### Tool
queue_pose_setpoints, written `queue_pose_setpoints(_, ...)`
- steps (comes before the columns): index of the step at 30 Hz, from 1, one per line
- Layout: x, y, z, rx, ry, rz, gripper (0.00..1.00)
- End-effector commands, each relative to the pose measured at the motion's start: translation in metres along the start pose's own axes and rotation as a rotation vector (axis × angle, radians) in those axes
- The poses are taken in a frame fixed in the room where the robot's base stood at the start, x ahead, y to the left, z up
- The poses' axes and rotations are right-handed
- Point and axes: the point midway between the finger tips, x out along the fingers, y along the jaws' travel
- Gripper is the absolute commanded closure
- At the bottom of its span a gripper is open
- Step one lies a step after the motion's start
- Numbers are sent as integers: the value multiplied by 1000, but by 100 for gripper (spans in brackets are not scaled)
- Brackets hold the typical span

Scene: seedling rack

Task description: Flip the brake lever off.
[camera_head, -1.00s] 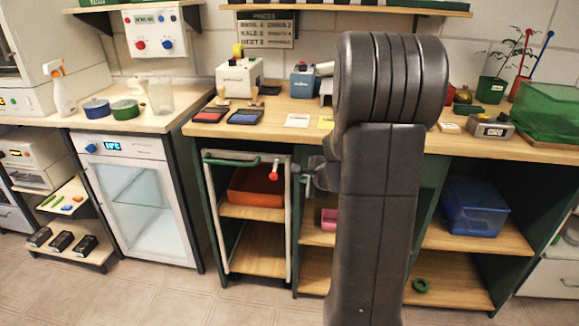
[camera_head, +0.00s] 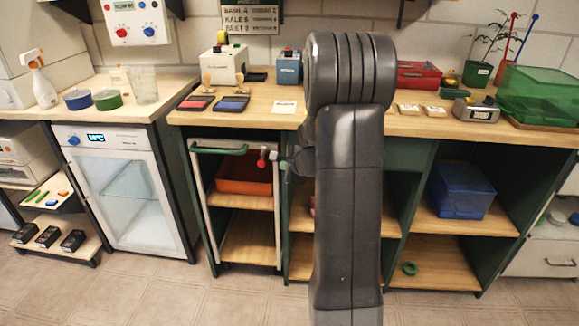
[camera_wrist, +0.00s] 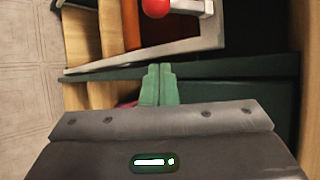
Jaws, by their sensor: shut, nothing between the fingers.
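The brake lever has a red knob (camera_head: 262,159) and sits at the top right corner of a pale-framed rack cart (camera_head: 201,200) under the counter. In the wrist view, the red ball knob (camera_wrist: 155,7) and its pale lever arm (camera_wrist: 192,6) are at the top edge, partly cut off. My gripper (camera_wrist: 158,72) has green fingertips pressed together, with nothing between them. It is beside the lever and apart from it. In the head view my gripper (camera_head: 284,165) shows just right of the knob, mostly hidden behind my arm.
The cart has a green handle bar (camera_head: 220,149) and an orange tray (camera_head: 243,176). A dark green cabinet panel stands beside it. The wooden counter (camera_head: 330,115) above carries several objects. A blue bin (camera_head: 462,190) stands on the right shelf. The floor in front is clear.

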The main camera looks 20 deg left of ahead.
Motion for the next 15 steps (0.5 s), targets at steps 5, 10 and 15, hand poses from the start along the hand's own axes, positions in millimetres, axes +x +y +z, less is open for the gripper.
queue_pose_setpoints(5,35,1,0,1,0,2,100)
queue_pose_setpoints(10,28,-2,24,-2,-1,-1,100)
queue_pose_setpoints(15,24,0,36,0,0,0,100)
